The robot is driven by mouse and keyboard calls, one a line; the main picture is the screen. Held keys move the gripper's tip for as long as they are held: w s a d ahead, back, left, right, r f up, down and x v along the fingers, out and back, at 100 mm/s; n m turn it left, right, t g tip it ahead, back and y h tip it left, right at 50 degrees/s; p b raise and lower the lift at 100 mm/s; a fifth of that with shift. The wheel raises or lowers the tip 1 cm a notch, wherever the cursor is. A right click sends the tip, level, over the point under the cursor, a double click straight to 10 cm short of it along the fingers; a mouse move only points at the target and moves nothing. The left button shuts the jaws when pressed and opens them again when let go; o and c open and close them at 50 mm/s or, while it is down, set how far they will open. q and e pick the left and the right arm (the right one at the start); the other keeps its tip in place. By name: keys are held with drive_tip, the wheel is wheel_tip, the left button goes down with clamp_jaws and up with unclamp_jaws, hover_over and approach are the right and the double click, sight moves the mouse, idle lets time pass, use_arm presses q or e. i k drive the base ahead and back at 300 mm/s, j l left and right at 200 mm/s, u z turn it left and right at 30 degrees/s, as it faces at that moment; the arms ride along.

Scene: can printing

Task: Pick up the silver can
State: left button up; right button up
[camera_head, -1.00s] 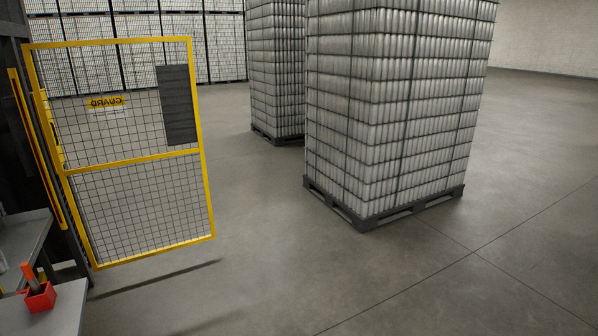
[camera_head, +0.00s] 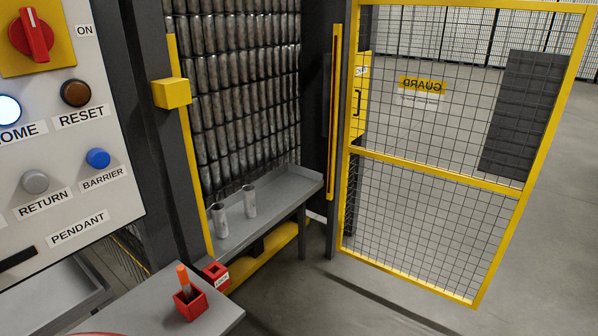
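Two silver cans stand upright on a narrow grey shelf inside the open machine bay, near the middle of the head view. The left silver can (camera_head: 219,221) is nearer to me, and the right silver can (camera_head: 249,200) stands just beyond it. Behind the shelf (camera_head: 285,190) is a wall of many stacked silver cans (camera_head: 240,90). Neither of my grippers shows in this view.
A control panel (camera_head: 60,140) with knobs and buttons fills the left side. A grey table (camera_head: 215,318) holds a red box (camera_head: 189,303) with an orange-capped item. A yellow mesh guard door (camera_head: 440,150) stands open at right. Floor (camera_head: 380,310) below it is clear.

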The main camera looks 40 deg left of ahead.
sight(249, 194)
drive_tip(key=i+u, duration=0.45)
drive_tip(key=i+l+u, duration=0.15)
drive_tip(key=i+u, duration=0.35)
drive_tip(key=i+l+u, duration=0.3)
drive_tip(key=i+u, duration=0.15)
